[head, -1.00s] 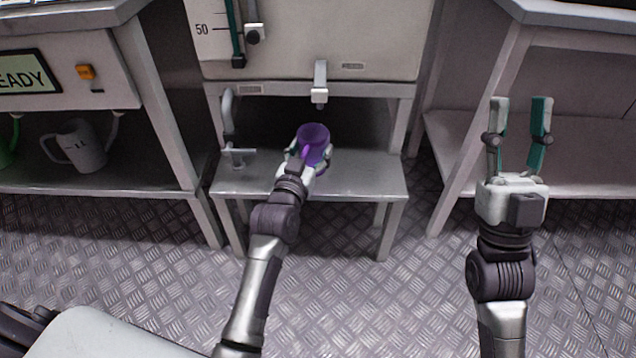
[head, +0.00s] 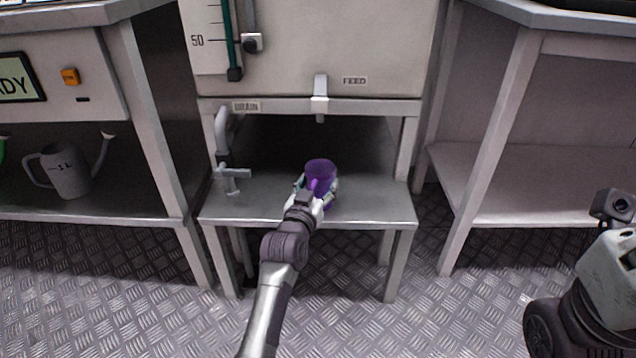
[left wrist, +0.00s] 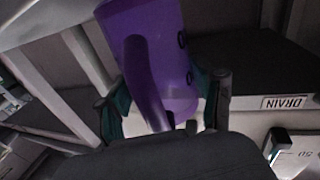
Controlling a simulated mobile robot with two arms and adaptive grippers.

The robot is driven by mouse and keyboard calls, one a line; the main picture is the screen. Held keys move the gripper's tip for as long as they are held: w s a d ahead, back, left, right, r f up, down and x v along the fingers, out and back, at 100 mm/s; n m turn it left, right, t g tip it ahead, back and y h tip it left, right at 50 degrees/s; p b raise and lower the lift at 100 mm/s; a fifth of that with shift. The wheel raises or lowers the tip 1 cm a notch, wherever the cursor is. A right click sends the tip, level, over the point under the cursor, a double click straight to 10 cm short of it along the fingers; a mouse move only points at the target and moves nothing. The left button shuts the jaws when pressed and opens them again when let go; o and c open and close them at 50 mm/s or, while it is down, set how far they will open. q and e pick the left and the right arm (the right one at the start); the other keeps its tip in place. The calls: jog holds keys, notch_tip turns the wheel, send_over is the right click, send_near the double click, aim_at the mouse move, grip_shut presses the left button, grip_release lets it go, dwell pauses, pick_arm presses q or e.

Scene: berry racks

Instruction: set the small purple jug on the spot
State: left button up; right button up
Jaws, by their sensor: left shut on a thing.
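The small purple jug (head: 321,171) is held by my left gripper (head: 317,188) at the low metal shelf (head: 375,200), in front of and below the feed tap (head: 320,103). In the left wrist view the jug (left wrist: 172,60) fills the middle, its handle towards the camera, with green-padded fingers of my left gripper (left wrist: 165,105) on either side. The jug's base is hidden by the gripper, so I cannot tell whether it touches the shelf. No marked spot can be made out. My right gripper (head: 608,265) is partly in view at the right edge; its fingertips do not show.
A drain pipe with a valve handle (head: 232,173) stands on the shelf's left side. The machine body (head: 320,50) overhangs the shelf. The right-hand lower shelf (head: 500,190) looks empty.

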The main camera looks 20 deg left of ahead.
pick_arm(q)
jog(key=shift+f, duration=0.3)
dwell(0.5)
jog(key=o, duration=1.2)
jog(key=shift+s+f, duration=0.1)
jog(key=shift+s, duration=0.25)
jog(key=s, duration=1.1)
jog(key=shift+s, duration=0.15)
